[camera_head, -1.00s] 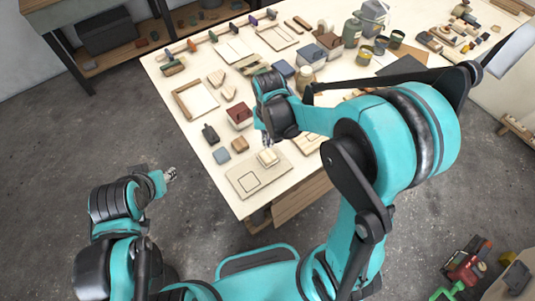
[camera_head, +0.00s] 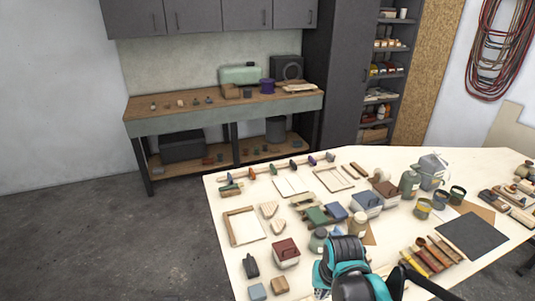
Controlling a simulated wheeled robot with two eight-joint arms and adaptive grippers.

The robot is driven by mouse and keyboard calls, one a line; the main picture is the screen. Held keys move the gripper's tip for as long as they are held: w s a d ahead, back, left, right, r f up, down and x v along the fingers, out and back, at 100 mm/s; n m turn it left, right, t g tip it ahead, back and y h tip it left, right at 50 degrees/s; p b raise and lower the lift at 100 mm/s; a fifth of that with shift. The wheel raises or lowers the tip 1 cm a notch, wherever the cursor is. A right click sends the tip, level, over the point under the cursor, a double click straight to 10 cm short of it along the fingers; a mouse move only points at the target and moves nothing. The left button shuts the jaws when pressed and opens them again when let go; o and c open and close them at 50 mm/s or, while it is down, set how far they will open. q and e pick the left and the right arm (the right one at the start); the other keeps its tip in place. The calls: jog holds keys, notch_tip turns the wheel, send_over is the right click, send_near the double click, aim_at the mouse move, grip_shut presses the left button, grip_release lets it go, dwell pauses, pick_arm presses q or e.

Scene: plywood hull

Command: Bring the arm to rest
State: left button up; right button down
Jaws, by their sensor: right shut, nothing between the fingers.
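The teal and black end of my right arm, with my right gripper (camera_head: 322,286), is at the bottom edge, right of centre. It is over the front part of the pale worktable (camera_head: 218,210). The fingertips are hard to make out; the gripper is shut and empty. A red-lidded box (camera_head: 286,253) stands to its left and a small jar (camera_head: 318,240) just behind it. My left arm and gripper are not in view.
The table holds many items: a wooden frame (camera_head: 244,227), a dark flat sheet (camera_head: 471,236), a grey watering can (camera_head: 432,171) and coloured sticks (camera_head: 433,256). A workbench (camera_head: 225,115) stands by the back wall. The floor (camera_head: 110,240) at left is clear.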

jog(key=s+d+f+n+t+b, duration=0.1)
jog(key=s+d+t+b, duration=0.2)
jog(key=s+b, duration=0.3)
jog(key=shift+s+f+t, duration=0.4)
jog(key=shift+s+t, duration=0.3)
jog(key=shift+t, duration=0.2)
